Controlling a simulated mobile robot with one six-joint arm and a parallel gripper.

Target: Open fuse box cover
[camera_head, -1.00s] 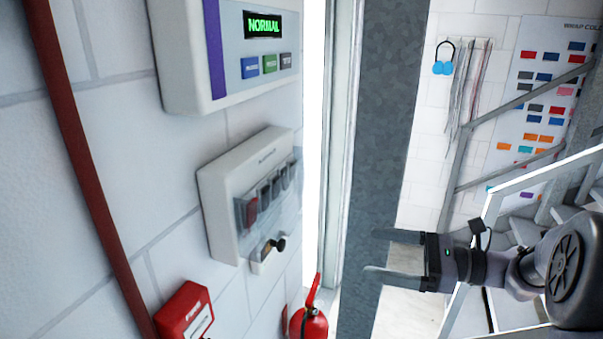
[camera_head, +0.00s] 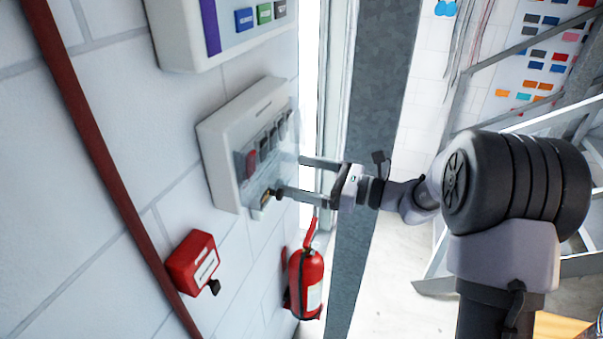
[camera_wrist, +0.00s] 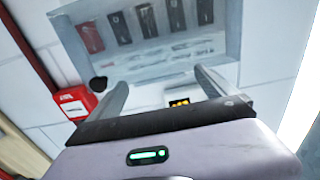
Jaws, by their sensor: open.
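The fuse box (camera_head: 222,152) is a white box on the tiled wall. Its clear cover (camera_head: 262,160) is down over a row of dark switches and one red switch. In the wrist view the cover (camera_wrist: 165,60) lies ahead of my fingers, across the switch row.
A panel with coloured buttons (camera_head: 220,50) hangs above the fuse box. A red call box (camera_head: 193,262) and a red fire extinguisher (camera_head: 306,280) are below. A dark red pipe (camera_head: 95,150) runs down the wall at left. A grey column (camera_head: 372,120) stands behind my gripper.

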